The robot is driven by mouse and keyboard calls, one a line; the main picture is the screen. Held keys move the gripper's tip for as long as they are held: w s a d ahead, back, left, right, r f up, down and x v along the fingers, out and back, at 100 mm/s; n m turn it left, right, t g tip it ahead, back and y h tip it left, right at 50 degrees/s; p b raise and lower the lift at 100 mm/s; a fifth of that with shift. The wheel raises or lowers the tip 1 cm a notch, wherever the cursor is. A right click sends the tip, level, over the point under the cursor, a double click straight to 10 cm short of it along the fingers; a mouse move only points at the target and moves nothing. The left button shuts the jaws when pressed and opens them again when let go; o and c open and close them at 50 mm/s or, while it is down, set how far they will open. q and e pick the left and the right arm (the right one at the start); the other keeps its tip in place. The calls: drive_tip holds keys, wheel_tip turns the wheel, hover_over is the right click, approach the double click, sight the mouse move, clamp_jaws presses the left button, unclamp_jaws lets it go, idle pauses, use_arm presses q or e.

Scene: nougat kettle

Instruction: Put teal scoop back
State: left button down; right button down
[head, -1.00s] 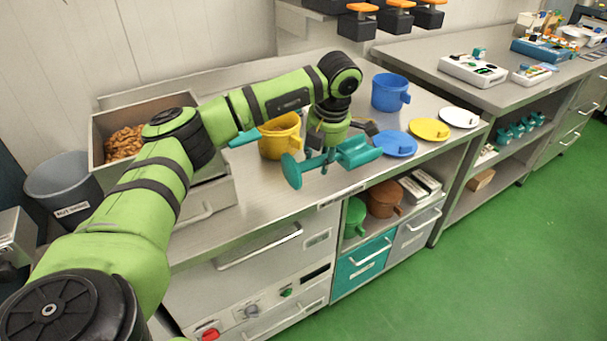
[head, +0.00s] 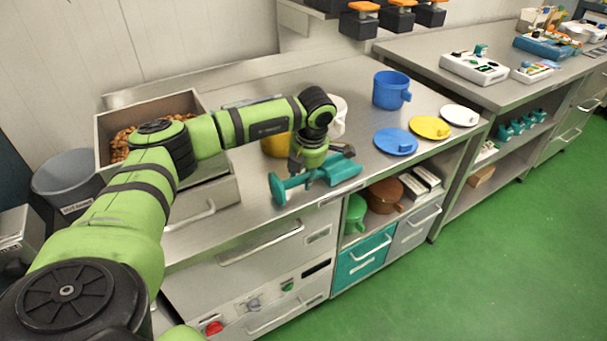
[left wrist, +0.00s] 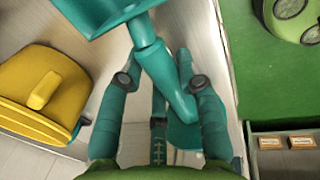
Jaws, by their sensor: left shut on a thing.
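The teal scoop (head: 340,171) has a wide scoop body on the right and a round teal end on the left. My left gripper (head: 310,178) is shut on its handle, and it hangs near the front edge of the steel counter (head: 250,210). I cannot tell the exact gap below it. In the left wrist view the teal handle (left wrist: 155,65) passes between the fingers, and the scoop body is cut off at the top. My right gripper does not show.
A yellow jug (head: 276,147) is partly hidden behind my arm, with a white jug (head: 339,117) and blue jug (head: 389,90) farther back. Blue (head: 395,142), yellow (head: 430,127) and white lids (head: 459,116) lie to the right. A teal drawer (head: 362,262) is below the counter.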

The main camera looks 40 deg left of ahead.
use_arm(q)
drive_tip(key=c, duration=0.9)
unclamp_jaws()
drive_tip(key=shift+f, duration=0.1)
drive_tip(key=shift+o, duration=0.2)
